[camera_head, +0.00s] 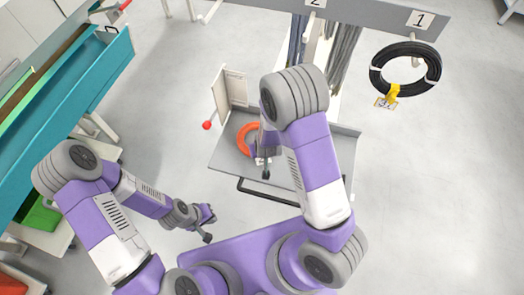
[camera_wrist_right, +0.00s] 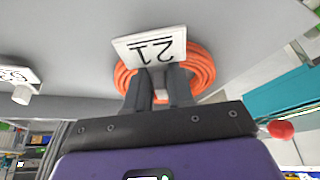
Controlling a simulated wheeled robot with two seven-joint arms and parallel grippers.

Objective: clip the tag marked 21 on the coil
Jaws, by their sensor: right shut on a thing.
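The orange coil (camera_head: 247,137) lies on a grey tray in the head view, partly hidden by my right arm. It also shows in the right wrist view (camera_wrist_right: 203,66), behind the tag. The white tag marked 21 (camera_wrist_right: 150,47) appears upside down there, in front of the coil. My right gripper (camera_wrist_right: 158,82) is shut on the tag's lower part, between its two dark fingers. In the head view my right gripper (camera_head: 262,166) is at the coil's near side. Whether the tag grips the coil cannot be told. My left gripper (camera_head: 208,225) is low at the left, away from the coil; its fingers are unclear.
The grey tray (camera_head: 225,160) has an upright panel (camera_head: 233,86) and a red knob (camera_head: 207,125). A black coil (camera_head: 433,65) with a yellow tag hangs by sign 1. A teal bench (camera_head: 75,90) stands left. Another white tag (camera_wrist_right: 17,73) shows in the wrist view. Floor at right is clear.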

